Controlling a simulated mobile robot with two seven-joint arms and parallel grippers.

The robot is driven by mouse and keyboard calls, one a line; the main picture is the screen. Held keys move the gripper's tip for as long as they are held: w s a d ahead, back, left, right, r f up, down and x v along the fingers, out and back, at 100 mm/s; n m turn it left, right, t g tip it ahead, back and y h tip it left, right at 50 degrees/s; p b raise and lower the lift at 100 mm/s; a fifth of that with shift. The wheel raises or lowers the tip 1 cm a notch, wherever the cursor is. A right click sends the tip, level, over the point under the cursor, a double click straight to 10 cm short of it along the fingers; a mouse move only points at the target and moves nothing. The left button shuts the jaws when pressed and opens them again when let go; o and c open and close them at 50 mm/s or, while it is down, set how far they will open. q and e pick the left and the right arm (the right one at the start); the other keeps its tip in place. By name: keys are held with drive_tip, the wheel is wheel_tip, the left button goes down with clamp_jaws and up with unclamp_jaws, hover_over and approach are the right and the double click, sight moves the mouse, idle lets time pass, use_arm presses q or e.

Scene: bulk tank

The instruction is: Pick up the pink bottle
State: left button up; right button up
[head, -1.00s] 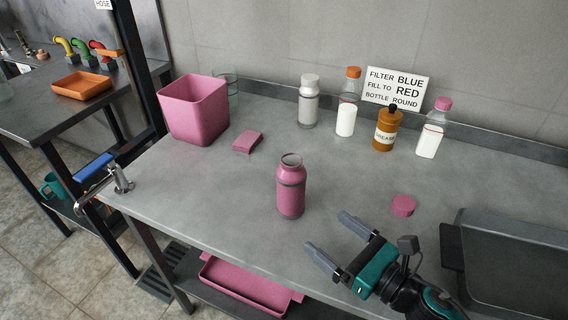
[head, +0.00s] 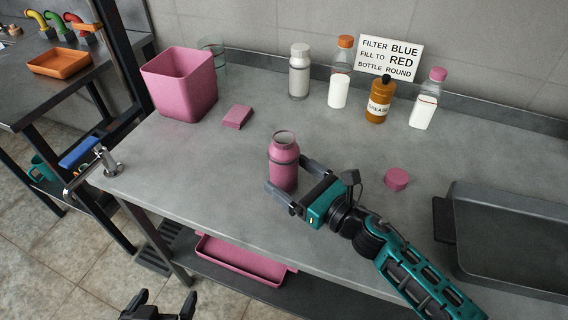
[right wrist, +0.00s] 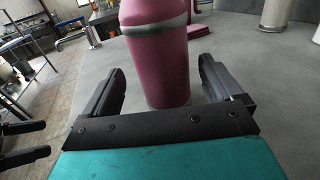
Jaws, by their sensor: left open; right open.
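The pink bottle (head: 284,172) stands upright and uncapped on the grey counter, with a dark band below its neck. My right gripper (head: 291,179) is open at the bottle, with one finger on each side of it in the head view. The right wrist view shows the bottle (right wrist: 160,60) between and just ahead of the open fingers (right wrist: 168,84); its top is cut off there. I cannot tell whether a finger touches it. My left gripper (head: 160,301) is open and empty, low at the bottom edge of the head view, away from the counter.
A pink cap (head: 396,179) lies right of the bottle, and a grey tray (head: 505,255) beyond it. A pink bin (head: 180,88), a pink sponge (head: 237,117), a white bottle (head: 299,75) and an orange grease bottle (head: 378,100) stand farther back. A tap (head: 106,160) is at the left edge.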

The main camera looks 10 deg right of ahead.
drive_tip(key=x, duration=0.3)
drive_tip(key=shift+w+a, duration=0.1)
drive_tip(key=shift+w, duration=0.35)
drive_tip(key=shift+w+a+p, duration=0.25)
drive_tip(key=shift+w+p, duration=0.05)
drive_tip(key=shift+w, duration=0.05)
drive_tip(key=c, duration=1.1)
drive_tip(key=shift+r, duration=0.15)
